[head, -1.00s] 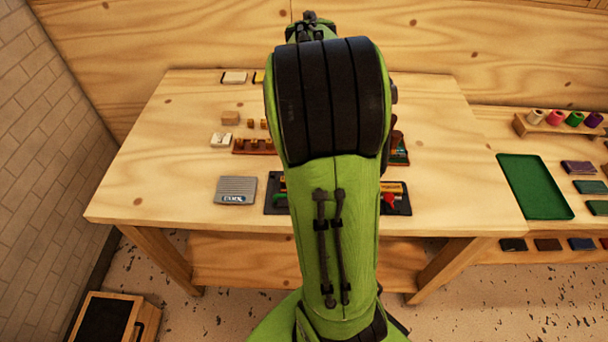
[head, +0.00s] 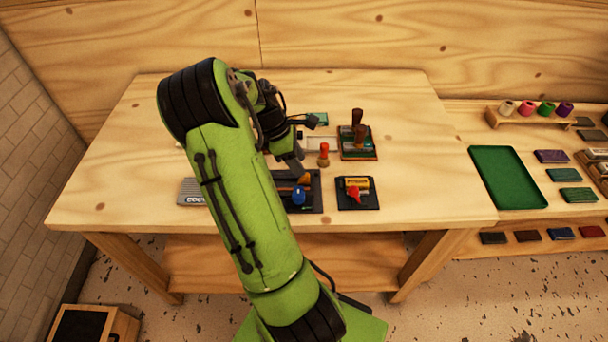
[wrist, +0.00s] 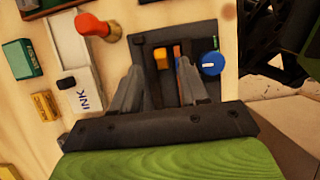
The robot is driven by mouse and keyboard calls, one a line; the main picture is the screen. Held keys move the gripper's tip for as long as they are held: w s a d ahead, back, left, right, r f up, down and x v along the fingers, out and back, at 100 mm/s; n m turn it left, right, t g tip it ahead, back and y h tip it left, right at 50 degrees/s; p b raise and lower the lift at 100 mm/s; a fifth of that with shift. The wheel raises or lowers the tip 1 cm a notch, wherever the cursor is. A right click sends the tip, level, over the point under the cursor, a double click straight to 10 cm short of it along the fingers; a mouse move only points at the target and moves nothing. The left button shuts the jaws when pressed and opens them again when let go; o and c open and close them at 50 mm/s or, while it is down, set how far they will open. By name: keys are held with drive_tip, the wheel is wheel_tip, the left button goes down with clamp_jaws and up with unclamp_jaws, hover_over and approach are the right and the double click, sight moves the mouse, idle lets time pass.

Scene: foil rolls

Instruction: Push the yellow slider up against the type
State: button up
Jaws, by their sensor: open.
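The yellow slider (wrist: 161,58) sits in the black holder (wrist: 146,45) in the wrist view. A thin reddish and blue strip beside it is partly hidden by my right finger; I cannot tell whether it is the type. A blue knob (wrist: 211,63) is on the holder's right side. My gripper (wrist: 159,70) is open, its fingers over the holder with the slider showing between their tips. Contact cannot be told.
A red-handled stamp (wrist: 95,25) stands close to the holder, beside a white ink box (wrist: 80,75). A second black base (head: 371,201) with a red knob (head: 353,192) lies to the right. A rack with dark handles (head: 359,152) stands behind it. The table's front right is clear.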

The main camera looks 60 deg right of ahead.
sight(304, 179)
drive_tip(key=x, duration=0.5)
drive_tip(key=shift+f+b, duration=0.15)
drive_tip(key=shift+b, duration=0.25)
drive_tip(key=shift+c, duration=0.2)
clamp_jaws()
